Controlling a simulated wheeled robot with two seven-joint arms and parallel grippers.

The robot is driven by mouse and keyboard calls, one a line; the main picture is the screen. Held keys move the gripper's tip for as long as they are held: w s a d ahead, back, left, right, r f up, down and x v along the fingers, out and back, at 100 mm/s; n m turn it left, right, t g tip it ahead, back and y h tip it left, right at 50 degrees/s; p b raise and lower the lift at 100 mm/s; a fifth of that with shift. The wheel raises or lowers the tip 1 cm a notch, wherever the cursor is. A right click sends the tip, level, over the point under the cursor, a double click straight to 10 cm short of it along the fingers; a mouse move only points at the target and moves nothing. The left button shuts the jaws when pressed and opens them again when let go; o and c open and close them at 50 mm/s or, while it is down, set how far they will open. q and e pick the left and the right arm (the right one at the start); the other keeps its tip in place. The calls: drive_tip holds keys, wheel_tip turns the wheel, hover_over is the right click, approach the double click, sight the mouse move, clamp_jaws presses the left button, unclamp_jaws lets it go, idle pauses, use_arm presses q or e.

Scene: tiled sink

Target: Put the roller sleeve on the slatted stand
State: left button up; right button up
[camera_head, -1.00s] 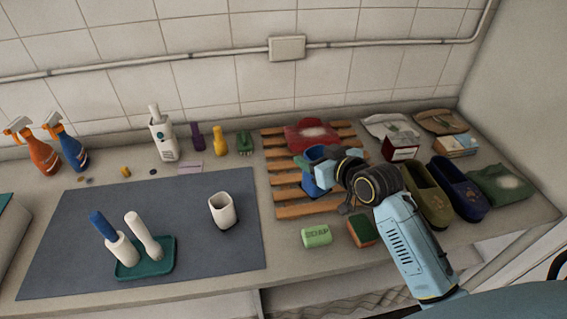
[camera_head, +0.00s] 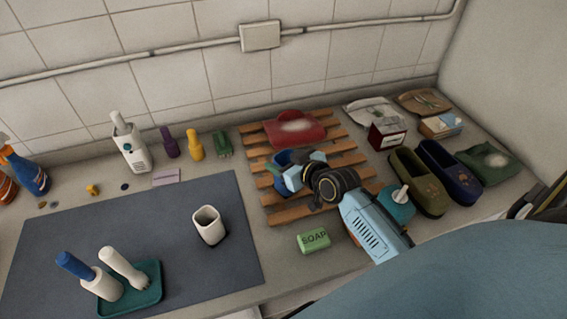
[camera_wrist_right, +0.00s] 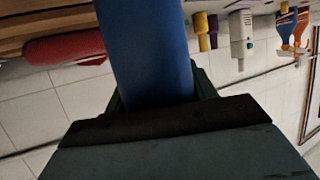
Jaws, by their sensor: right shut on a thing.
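The blue roller sleeve (camera_head: 281,158) is over the wooden slatted stand (camera_head: 290,213) in the head view, partly hidden by my right gripper (camera_head: 296,172). My right gripper is shut on the sleeve. In the right wrist view the sleeve (camera_wrist_right: 147,50) is a large blue cylinder between the dark fingers. I cannot tell whether its lower end touches the slats. My left gripper is not in view.
Green soap (camera_head: 313,240) lies in front of the stand. A teal dispenser (camera_head: 398,208) and slippers (camera_head: 417,182) stand to its right. A white cup (camera_head: 208,225) is on the grey mat (camera_head: 150,235) to its left. Several bottles stand along the back wall.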

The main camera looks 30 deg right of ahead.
drive_tip(key=shift+f, duration=0.35)
drive_tip(key=shift+f, duration=0.1)
drive_tip(key=o, duration=1.4)
drive_tip(key=shift+s, duration=0.15)
drive_tip(key=v, duration=1.2)
